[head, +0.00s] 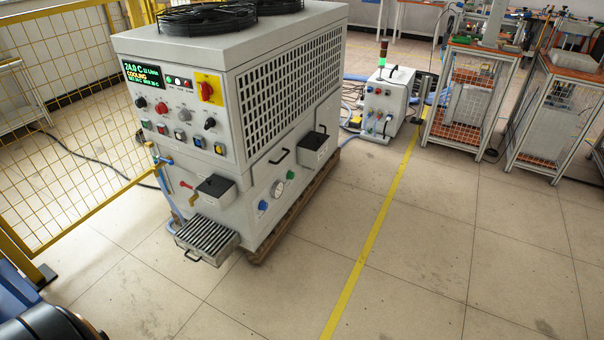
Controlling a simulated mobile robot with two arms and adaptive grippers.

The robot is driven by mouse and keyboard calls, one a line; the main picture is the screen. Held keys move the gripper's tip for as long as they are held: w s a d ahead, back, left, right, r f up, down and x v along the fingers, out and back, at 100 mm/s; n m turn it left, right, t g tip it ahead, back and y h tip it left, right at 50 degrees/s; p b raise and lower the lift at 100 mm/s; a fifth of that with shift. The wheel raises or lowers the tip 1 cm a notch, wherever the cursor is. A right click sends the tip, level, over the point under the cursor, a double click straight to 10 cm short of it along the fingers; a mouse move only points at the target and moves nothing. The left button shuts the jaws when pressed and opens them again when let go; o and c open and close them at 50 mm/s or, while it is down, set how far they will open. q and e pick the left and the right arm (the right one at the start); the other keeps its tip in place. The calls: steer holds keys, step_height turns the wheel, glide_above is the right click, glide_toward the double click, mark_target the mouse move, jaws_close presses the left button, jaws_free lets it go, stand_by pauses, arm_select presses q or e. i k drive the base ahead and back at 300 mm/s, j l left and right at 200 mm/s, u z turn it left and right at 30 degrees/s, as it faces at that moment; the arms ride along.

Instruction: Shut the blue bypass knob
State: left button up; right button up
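A blue knob (262,205) sits low on the right-hand side of a large grey chiller cabinet (275,140). A round white gauge (277,189) and a green knob (290,175) are to the right of it. A blue valve handle (166,161) also shows at the pipes on the cabinet's left edge. No label on either blue part is readable, and I cannot tell how far the blue knob is turned. Neither of my grippers is in view.
A slatted tray (207,240) juts out at the cabinet's lower front. A yellow mesh fence (70,120) stands at the left. A small machine (385,105) and wheeled racks (468,95) stand behind. The tiled floor (420,260) right of the cabinet is clear.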

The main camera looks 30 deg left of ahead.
mark_target(263, 205)
steer(key=i+u, duration=0.2)
steer(key=i, duration=0.3)
steer(key=i+l+u, duration=0.2)
steer(key=i, duration=0.3)
steer(key=i+l+u, duration=0.25)
steer(key=i, duration=0.25)
steer(key=i+l+u, duration=0.2)
steer(key=i, duration=0.25)
steer(key=l, duration=0.1)
